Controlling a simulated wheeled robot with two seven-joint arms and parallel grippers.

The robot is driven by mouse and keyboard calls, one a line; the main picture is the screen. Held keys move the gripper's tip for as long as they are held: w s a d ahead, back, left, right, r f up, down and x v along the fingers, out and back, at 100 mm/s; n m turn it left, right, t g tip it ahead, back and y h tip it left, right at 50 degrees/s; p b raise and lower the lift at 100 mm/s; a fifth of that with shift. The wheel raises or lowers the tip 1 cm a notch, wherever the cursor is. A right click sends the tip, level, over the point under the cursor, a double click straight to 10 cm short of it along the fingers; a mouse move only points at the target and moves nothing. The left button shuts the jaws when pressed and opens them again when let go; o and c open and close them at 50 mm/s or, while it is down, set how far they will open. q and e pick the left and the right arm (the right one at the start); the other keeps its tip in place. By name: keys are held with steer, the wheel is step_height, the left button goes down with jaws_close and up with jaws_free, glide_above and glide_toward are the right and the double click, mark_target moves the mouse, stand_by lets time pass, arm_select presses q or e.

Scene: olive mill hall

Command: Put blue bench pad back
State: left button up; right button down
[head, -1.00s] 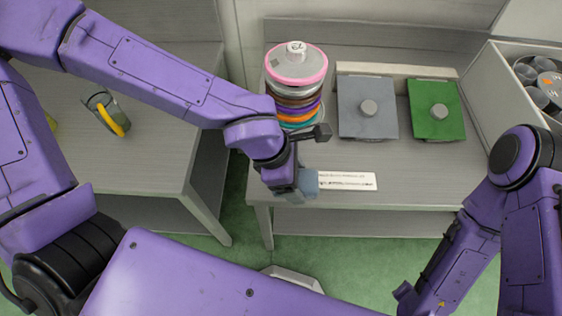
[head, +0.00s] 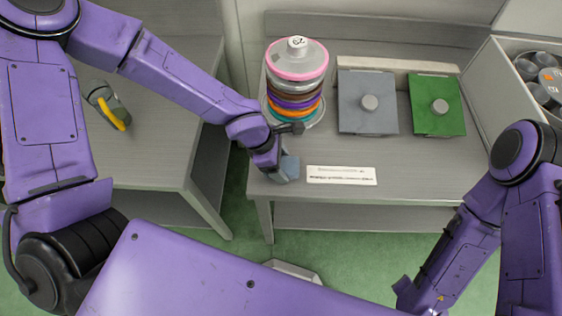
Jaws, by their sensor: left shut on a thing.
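My left gripper (head: 276,172) is at the front left of the grey bench, shut on a small blue-grey piece that I take to be the blue bench pad (head: 288,168). The wrist and gripper hide part of the pad, so its full shape does not show. It is close to the bench's front left corner; I cannot tell whether it touches the bench top. My right arm comes in at the right, and its gripper is outside the picture.
On the bench (head: 430,170) are a stack of coloured rings (head: 297,75), a grey knobbed plate (head: 367,120), a green knobbed plate (head: 437,122) and a white label strip (head: 341,176). A bin of round pieces (head: 490,85) stands at right.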

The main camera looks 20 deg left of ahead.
arm_select(q)
steer(key=o, duration=1.1)
steer(key=shift+r, duration=0.15)
steer(key=p+v, duration=0.3)
steer(key=v, duration=0.9)
steer(key=s+a+f+y, duration=0.1)
steer(key=f, duration=0.1)
steer(key=s+a+f, duration=0.1)
steer(key=f, duration=0.1)
steer(key=s+a+f+m+g+y, duration=0.1)
steer(key=f, duration=0.1)
steer(key=shift+a+y, duration=0.1)
steer(key=shift+y, duration=0.2)
steer(key=s+a+f+m+t+y+b, duration=0.1)
steer(key=s+a+f+m, duration=0.2)
steer(key=f, duration=0.3)
steer(key=s+a+f+m+t+y, duration=0.1)
steer(key=s+a+f+m+y, duration=0.1)
steer(key=s+a+f+m, duration=0.2)
steer(key=s+a+f+m+t+y+b, duration=0.1)
steer(key=s+a+f+m+y, duration=0.1)
steer(key=s+f+m, duration=0.4)
steer(key=shift+s+a+f+b, duration=0.4)
steer(key=shift+a+f, duration=0.45)
steer(key=shift+f, duration=1.1)
